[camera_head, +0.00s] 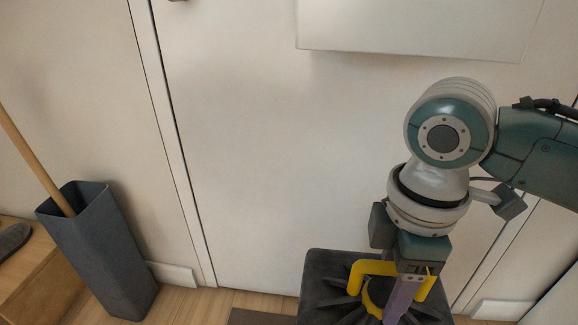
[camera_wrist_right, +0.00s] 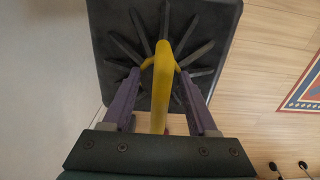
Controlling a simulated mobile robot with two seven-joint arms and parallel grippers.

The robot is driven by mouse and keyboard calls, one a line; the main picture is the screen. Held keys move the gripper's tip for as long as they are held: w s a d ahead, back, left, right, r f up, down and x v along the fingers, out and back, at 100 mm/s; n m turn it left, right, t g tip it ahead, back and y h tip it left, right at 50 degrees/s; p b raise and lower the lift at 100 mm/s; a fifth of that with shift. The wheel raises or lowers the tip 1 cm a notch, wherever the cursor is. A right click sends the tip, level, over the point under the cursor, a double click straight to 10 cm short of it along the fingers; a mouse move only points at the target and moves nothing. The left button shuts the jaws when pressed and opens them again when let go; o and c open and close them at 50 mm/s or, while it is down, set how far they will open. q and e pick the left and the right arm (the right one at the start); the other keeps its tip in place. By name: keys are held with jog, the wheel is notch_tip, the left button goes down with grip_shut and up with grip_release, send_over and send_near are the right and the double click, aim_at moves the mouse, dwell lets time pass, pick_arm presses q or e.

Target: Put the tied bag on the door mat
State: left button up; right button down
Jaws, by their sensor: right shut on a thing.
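The tied bag (camera_head: 324,265) is dark grey and boxy, with radiating folds and a yellow tie loop on top. It is at the bottom of the head view and also fills the upper middle of the right wrist view (camera_wrist_right: 112,40). My right gripper (camera_wrist_right: 160,95), with purple fingers, is shut on the yellow loop above the bag. I cannot tell whether the bag touches the floor. A flat brown strip (camera_head: 262,318), perhaps the door mat, shows at the bottom edge, left of the bag and partly cut off. My left gripper is not in view.
A white door (camera_head: 260,180) stands behind the bag. A dark grey bin (camera_head: 105,250) with a wooden stick stands left, beside a wooden step (camera_head: 35,280) with a dark shoe (camera_head: 13,240). A red and blue patterned rug (camera_wrist_right: 304,90) lies at right in the wrist view.

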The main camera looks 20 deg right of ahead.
notch_tip(320, 180, down, 20)
jog(key=b, duration=1.3)
jog(key=shift+f, duration=0.15)
jog(key=shift+c, duration=0.9)
grip_release()
